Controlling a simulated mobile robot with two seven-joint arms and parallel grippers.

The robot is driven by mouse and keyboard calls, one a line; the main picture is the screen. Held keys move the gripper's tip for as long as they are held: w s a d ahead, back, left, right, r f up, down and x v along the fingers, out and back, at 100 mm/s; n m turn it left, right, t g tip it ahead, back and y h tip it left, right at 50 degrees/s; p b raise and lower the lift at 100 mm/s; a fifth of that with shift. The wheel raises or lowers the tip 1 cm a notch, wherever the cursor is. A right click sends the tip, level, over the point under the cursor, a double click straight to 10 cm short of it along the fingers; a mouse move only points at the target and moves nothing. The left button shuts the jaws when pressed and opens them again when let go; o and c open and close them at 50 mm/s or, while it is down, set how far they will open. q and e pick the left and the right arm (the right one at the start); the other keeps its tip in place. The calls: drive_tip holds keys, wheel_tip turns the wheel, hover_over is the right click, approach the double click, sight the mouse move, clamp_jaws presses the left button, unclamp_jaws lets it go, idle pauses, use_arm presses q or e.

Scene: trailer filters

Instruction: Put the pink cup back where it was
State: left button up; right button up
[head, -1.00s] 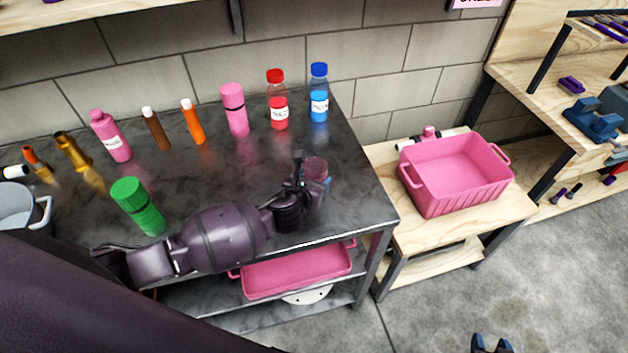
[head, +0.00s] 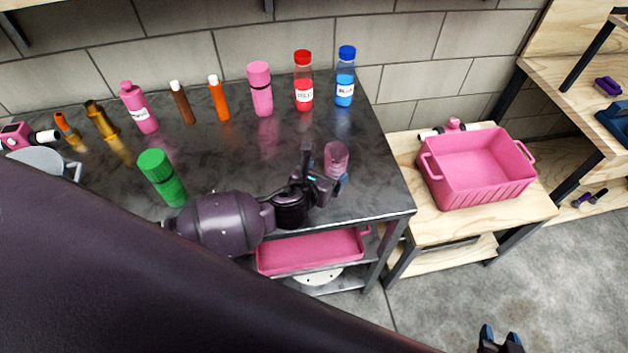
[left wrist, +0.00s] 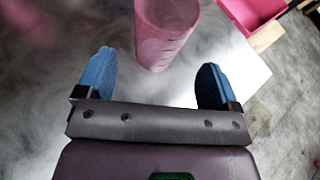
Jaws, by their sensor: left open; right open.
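The pink cup (head: 337,157) stands upright on the dark metal table (head: 270,165) near its right end. In the left wrist view the cup (left wrist: 164,32) is just beyond the fingertips, roughly centred between them. My left gripper (head: 333,181) is open with nothing between its blue fingers; it also shows in the left wrist view (left wrist: 157,85). It is on the near side of the cup, apart from it. My right gripper (head: 500,338) is open and empty, low over the floor at the bottom right; only its fingertips show.
Bottles stand along the back of the table, including a red one (head: 303,82) and a blue one (head: 345,78). A pink crate (head: 473,170) sits on the wooden table at right. A pink tray (head: 312,252) lies on the lower shelf.

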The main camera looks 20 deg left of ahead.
use_arm(q)
drive_tip(key=shift+v, duration=2.95)
